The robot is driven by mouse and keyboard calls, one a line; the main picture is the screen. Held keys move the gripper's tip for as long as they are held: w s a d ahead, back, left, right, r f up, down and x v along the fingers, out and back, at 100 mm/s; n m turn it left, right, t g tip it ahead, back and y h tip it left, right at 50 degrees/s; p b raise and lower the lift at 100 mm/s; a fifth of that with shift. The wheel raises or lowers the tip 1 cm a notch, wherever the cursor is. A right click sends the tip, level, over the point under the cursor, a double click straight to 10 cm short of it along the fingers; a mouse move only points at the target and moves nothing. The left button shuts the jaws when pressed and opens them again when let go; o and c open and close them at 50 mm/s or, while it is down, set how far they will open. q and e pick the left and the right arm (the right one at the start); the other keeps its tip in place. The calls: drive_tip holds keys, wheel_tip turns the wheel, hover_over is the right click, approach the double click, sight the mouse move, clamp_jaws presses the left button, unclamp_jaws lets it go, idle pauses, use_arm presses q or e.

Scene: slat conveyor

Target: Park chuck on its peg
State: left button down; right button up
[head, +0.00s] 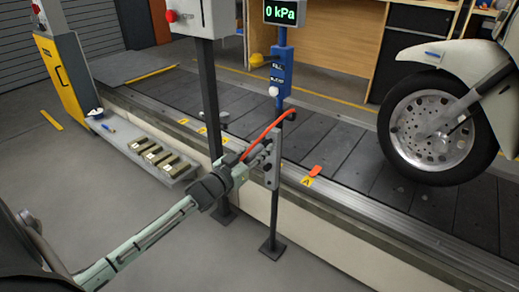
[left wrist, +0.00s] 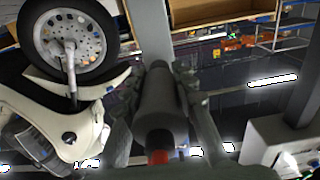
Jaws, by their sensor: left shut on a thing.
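The chuck (left wrist: 160,105) is a dark grey cylinder with a red hose end (left wrist: 160,157), seen in the left wrist view. My left gripper (head: 238,172) is shut on it, one finger on each side. In the head view the red hose (head: 275,130) arches from the blue post down to the gripper. A grey upright plate (head: 273,165) on a thin stand is just right of the gripper, with short grey fittings between them. I cannot tell which fitting is the peg, or whether the chuck touches it. My right gripper is not in view.
A blue gauge post (head: 281,70) with a green display stands behind the plate. A dark post (head: 208,100) rises close behind my gripper. The slat conveyor (head: 345,165) carries a white scooter (head: 487,70) at right. A low tray (head: 130,142) with several blocks is left.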

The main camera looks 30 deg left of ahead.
use_arm(q)
drive_tip(key=shift+w, duration=0.75)
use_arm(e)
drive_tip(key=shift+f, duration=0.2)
use_arm(q)
drive_tip(key=c, duration=1.1)
unclamp_jaws()
drive_tip(key=shift+c, duration=0.2)
drive_tip(key=shift+s, duration=0.1)
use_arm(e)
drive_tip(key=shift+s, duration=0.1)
use_arm(q)
drive_tip(key=s, duration=1.2)
drive_tip(key=s+d+f+g+y, duration=0.15)
drive_tip(key=s+f+g, duration=0.25)
drive_tip(key=f, duration=0.4)
drive_tip(key=s+d+f+g+y, duration=0.15)
drive_tip(key=s+f+g, duration=0.25)
drive_tip(key=f, duration=0.4)
drive_tip(key=s+d+f+g, duration=0.3)
drive_tip(key=s, duration=0.3)
drive_tip(key=s+d+f+g+p, duration=0.1)
drive_tip(key=s+d+f+g, duration=0.3)
drive_tip(key=s, duration=0.3)
drive_tip(key=shift+m, duration=0.4)
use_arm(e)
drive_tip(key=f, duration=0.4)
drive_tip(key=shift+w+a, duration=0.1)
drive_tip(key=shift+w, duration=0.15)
